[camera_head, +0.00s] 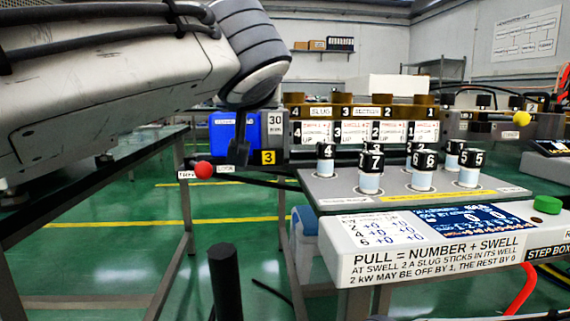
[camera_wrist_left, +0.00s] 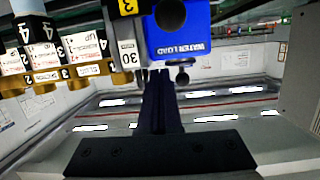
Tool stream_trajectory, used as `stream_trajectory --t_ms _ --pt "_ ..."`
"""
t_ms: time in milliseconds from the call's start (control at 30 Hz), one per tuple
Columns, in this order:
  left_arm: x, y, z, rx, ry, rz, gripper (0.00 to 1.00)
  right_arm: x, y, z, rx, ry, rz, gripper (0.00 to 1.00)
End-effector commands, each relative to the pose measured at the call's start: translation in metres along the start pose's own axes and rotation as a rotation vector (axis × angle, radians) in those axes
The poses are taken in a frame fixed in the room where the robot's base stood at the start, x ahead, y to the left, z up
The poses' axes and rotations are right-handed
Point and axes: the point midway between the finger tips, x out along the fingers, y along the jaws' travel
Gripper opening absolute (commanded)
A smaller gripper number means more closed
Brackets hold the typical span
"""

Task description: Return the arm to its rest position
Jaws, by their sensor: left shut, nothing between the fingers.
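My left arm comes in from the upper left of the head view. Its left gripper (camera_head: 239,152) hangs in front of the blue box (camera_head: 222,133) and is shut and empty. In the left wrist view the dark fingers (camera_wrist_left: 158,75) lie together, pointing at the blue water load box (camera_wrist_left: 180,33), which appears upside down. I cannot tell whether they touch it. My right gripper is not in view.
Numbered black-topped cylinders (camera_head: 371,172) stand on a grey plate (camera_head: 330,188) at the right. In front is a white panel (camera_head: 345,262) with a screen and a green button (camera_head: 547,204). A red ball (camera_head: 203,170) sits left of the blue box. Green floor (camera_head: 110,250) shows at lower left.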

Motion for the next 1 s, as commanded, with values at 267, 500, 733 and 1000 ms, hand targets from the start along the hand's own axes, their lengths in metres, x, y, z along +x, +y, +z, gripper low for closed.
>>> stream_trajectory --t_ms 267,500,733,1000 --pt "-0.031 0.037 0.141 0.32 -0.533 0.211 0.0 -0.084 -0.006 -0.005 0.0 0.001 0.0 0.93" --pt "-0.125 0.028 0.263 0.511 -0.979 0.452 0.0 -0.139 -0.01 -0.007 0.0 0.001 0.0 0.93" --pt "-0.212 0.003 0.313 0.56 -1.252 0.623 0.0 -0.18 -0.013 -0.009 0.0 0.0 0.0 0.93" --pt "-0.222 0.003 0.243 0.557 -1.234 0.616 0.0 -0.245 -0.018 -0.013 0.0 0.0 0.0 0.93"
